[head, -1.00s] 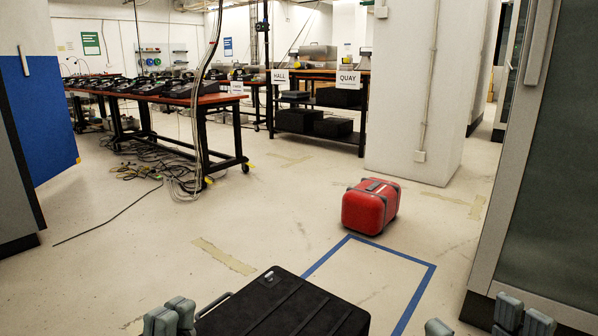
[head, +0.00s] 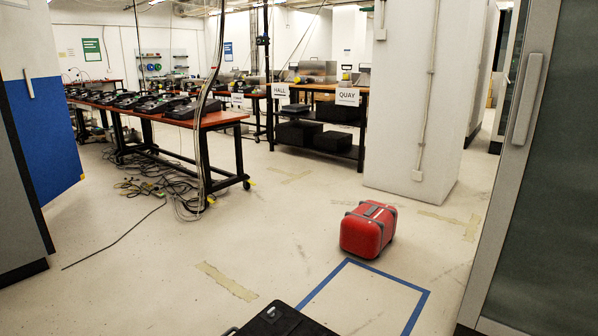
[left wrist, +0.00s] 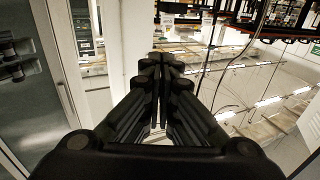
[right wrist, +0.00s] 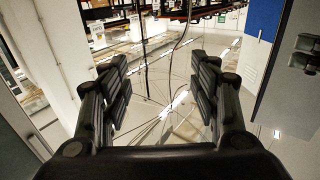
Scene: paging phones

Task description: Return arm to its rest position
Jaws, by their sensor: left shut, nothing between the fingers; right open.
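My left gripper (left wrist: 160,62) shows in the left wrist view with its black fingers pressed together and nothing between them. My right gripper (right wrist: 160,75) shows in the right wrist view with its fingers spread wide and empty. Neither gripper nor arm shows in the head view now. Both grippers are in open air, touching nothing that I can see.
A red case (head: 368,229) sits on the floor beside a blue tape outline (head: 385,275). A black ribbed lid-like surface (head: 280,322) shows at the bottom edge. Phone tables (head: 215,119) with loose cables (head: 155,190) stand left; a grey cabinet (head: 550,190) stands right.

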